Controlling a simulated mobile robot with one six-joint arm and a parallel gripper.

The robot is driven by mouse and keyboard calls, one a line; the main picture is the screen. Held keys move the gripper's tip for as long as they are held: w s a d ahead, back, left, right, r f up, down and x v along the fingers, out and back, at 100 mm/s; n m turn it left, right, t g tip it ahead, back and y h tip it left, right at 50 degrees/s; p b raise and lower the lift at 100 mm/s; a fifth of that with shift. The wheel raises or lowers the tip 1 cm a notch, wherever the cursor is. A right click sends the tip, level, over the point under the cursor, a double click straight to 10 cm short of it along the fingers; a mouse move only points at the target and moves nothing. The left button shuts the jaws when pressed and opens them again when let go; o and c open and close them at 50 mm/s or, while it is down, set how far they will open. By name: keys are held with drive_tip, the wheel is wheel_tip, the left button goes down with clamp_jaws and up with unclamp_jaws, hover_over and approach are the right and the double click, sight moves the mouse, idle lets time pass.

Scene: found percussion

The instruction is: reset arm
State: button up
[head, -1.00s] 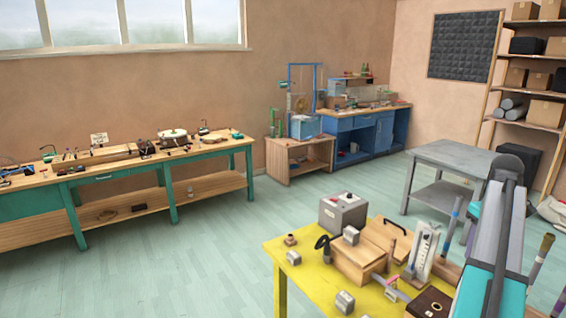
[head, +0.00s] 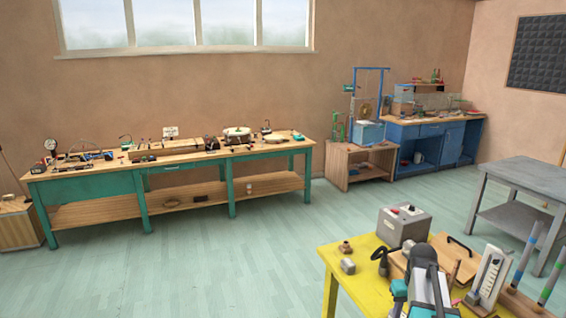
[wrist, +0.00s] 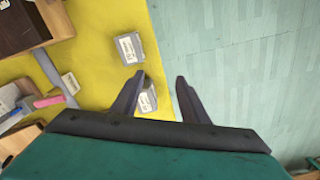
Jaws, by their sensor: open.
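My gripper (wrist: 160,80) is open, its two dark fingers apart with nothing held between them in the wrist view. It hangs above the edge of a yellow table (wrist: 190,8), with one finger over the table side and the other over the floor. A small grey labelled block (wrist: 147,99) lies on the table below the left finger, partly hidden by it. In the head view my arm stands in front of the same yellow table (head: 345,290) at the lower right; the fingers cannot be made out there.
On the yellow table are a grey box (head: 404,226), wooden boxes, a white gauge stand (head: 488,275) and another labelled grey block (wrist: 126,48). A grey table (head: 525,172) stands to the right. A long green-legged workbench (head: 145,215) lines the wall. The floor between is clear.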

drive_tip(key=s+a+f, duration=0.2)
drive_tip(key=a+f, duration=0.3)
drive_tip(key=a, duration=0.4)
drive_tip(key=s+a+f+n, duration=0.1)
drive_tip(key=s+a+f, duration=0.1)
drive_tip(key=a+f, duration=0.5)
drive_tip(key=s+a+f, duration=0.2)
drive_tip(key=a+f, duration=0.2)
drive_tip(key=a, duration=0.7)
drive_tip(key=s+f+g+b, duration=0.5)
drive_tip(key=s+f, duration=1.8)
drive_tip(key=s, duration=0.3)
drive_tip(key=shift+d+f+g+b, duration=0.25)
drive_tip(key=shift+d+g+b, duration=0.05)
drive_tip(key=shift+g+b, duration=0.1)
drive_tip(key=shift+c, duration=1.2)
drive_tip(key=shift+d, duration=0.15)
